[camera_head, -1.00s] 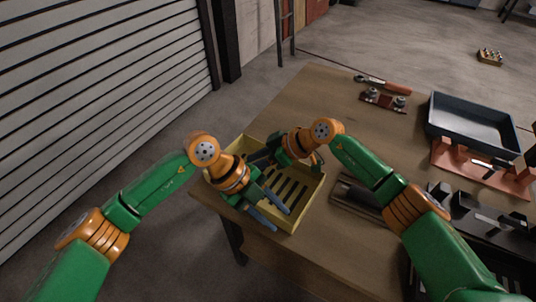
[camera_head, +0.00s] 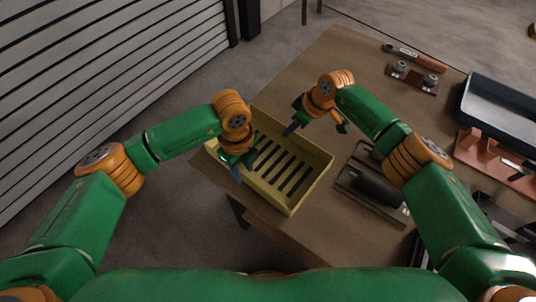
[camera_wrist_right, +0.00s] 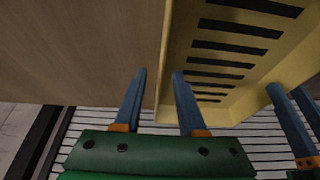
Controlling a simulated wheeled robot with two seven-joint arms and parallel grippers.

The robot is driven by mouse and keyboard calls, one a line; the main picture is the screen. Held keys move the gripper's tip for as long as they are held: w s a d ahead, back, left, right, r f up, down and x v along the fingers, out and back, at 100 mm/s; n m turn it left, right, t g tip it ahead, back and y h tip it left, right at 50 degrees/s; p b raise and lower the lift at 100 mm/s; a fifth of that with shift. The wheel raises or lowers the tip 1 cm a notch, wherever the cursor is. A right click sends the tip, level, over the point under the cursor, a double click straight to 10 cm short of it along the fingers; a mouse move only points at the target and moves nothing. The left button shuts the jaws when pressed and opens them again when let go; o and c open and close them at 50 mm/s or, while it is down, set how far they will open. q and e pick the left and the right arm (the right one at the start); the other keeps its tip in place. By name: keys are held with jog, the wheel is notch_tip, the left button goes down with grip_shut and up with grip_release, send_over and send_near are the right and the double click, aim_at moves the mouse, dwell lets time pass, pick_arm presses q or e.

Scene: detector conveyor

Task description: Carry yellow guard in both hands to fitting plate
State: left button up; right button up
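The yellow guard (camera_head: 312,187) is a shallow slotted tray lying on the wooden table near its left edge. My right gripper (camera_head: 316,128) is open above the guard's far right side. In the right wrist view its blue fingers (camera_wrist_right: 159,75) point toward one guard wall (camera_wrist_right: 164,85), with the wall's line between them; I cannot tell whether they touch it. My left gripper (camera_head: 243,168) is at the guard's left wall, its fingers apart. Two blue fingers of the left gripper also show at the right edge of the right wrist view (camera_wrist_right: 288,92). I cannot identify the fitting plate for certain.
A dark cylinder on a base (camera_head: 376,188) stands right of the guard. A red plate with two round fittings (camera_head: 412,78) and a red-handled tool (camera_head: 415,57) lie at the back. A dark blue tray (camera_head: 500,112) and a reddish fixture (camera_head: 487,152) are at the right. The table middle is clear.

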aim_at(245, 181)
pick_arm(q)
notch_tip(245, 181, down, 2)
jog(key=shift+f, duration=0.1)
pick_arm(e)
jog(key=shift+x, duration=1.1)
pick_arm(q)
jog(key=shift+f, duration=0.45)
pick_arm(e)
jog(key=shift+w+a+f, duration=0.1)
jog(key=shift+a+f, duration=0.1)
jog(key=shift+f, duration=0.2)
pick_arm(q)
grip_shut()
pick_arm(e)
grip_shut()
pick_arm(q)
jog(key=shift+r, duration=0.1)
pick_arm(e)
jog(key=shift+r, duration=0.1)
